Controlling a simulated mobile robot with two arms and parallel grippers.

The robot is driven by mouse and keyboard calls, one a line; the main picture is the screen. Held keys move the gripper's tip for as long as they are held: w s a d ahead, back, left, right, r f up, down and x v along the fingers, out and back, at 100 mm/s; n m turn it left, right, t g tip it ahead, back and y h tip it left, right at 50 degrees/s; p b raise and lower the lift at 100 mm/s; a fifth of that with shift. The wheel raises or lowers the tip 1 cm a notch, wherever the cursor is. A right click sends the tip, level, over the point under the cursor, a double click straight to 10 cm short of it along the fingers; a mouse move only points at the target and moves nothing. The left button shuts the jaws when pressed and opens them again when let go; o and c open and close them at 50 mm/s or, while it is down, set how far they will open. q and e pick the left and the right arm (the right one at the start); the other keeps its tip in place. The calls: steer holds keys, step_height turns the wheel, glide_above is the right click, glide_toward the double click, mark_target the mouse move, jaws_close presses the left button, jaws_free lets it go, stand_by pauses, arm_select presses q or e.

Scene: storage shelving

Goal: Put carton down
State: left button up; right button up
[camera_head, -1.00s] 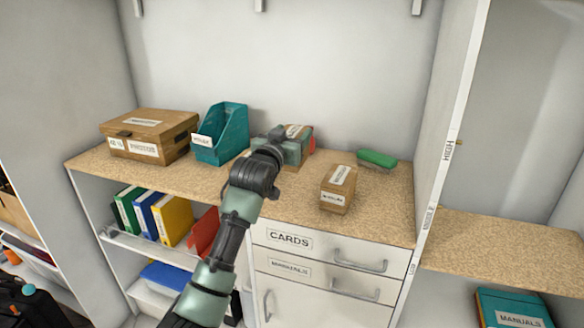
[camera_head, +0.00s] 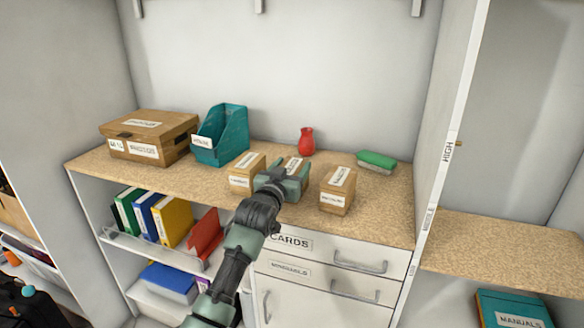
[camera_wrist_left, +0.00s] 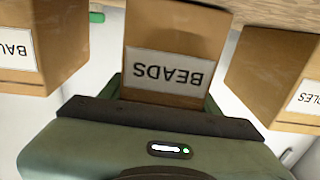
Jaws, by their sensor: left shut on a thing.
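My left gripper (camera_head: 286,180) is shut on a small brown carton (camera_head: 293,164). The carton's label reads "BEADS", upside down in the left wrist view (camera_wrist_left: 165,72). The carton is between two similar brown cartons over the wooden counter (camera_head: 225,200). One carton (camera_head: 247,172) is on its left, the other (camera_head: 338,190) on its right, each with a gap. In the left wrist view the neighbours' labels are cut off. The gripper hides the held carton's lower part, so I cannot tell whether it touches the counter. My right gripper is out of view.
A red vase (camera_head: 306,141) stands behind the held carton, with a green brush (camera_head: 376,159) to its right. A teal holder (camera_head: 221,135) and a large labelled box (camera_head: 148,138) are on the left. A tall panel (camera_head: 450,150) bounds the counter's right end.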

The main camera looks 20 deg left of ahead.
arm_select(q)
steer(key=o, duration=1.4)
steer(key=shift+f, duration=0.15)
steer(key=shift+o, duration=0.2)
steer(key=s, duration=1.2)
steer(key=shift+a+r, duration=0.2)
